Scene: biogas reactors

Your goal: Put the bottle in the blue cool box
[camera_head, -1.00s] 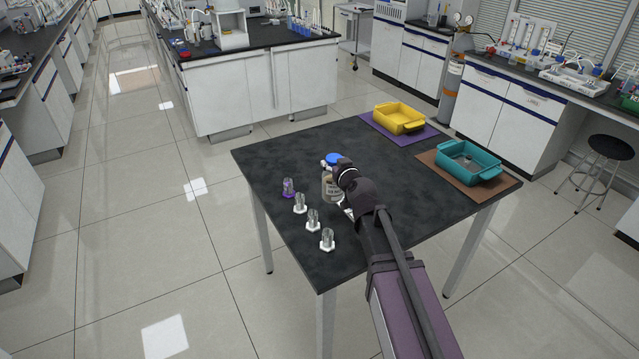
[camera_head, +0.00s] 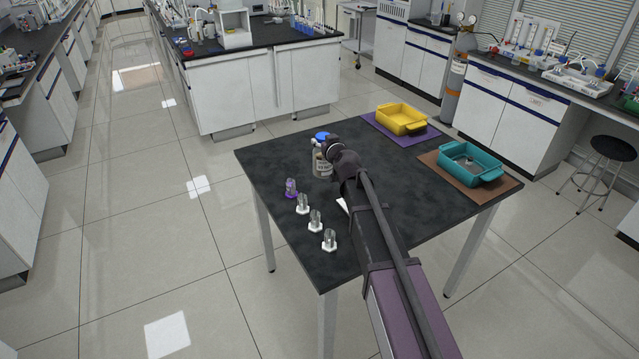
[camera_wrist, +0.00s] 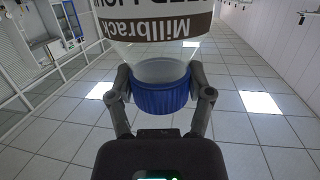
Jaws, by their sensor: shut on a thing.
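The bottle (camera_head: 321,166) is clear with a pale printed label and a blue cap. My gripper (camera_head: 329,147) is shut on the blue cap end. In the wrist view my gripper (camera_wrist: 161,85) has one finger on each side of the cap, and the bottle (camera_wrist: 155,25) with its label appears inverted. The bottle looks upright and seems raised off the dark table; the gap beneath it is hard to judge. The teal-blue box (camera_head: 490,171), the only bluish box here, stands open at the table's right, with a small item inside.
A yellow box (camera_head: 402,119) sits on a purple mat (camera_head: 431,135) at the back corner. A brown mat (camera_head: 440,178) lies under the teal box. The table (camera_head: 400,165) is clear between bottle and boxes.

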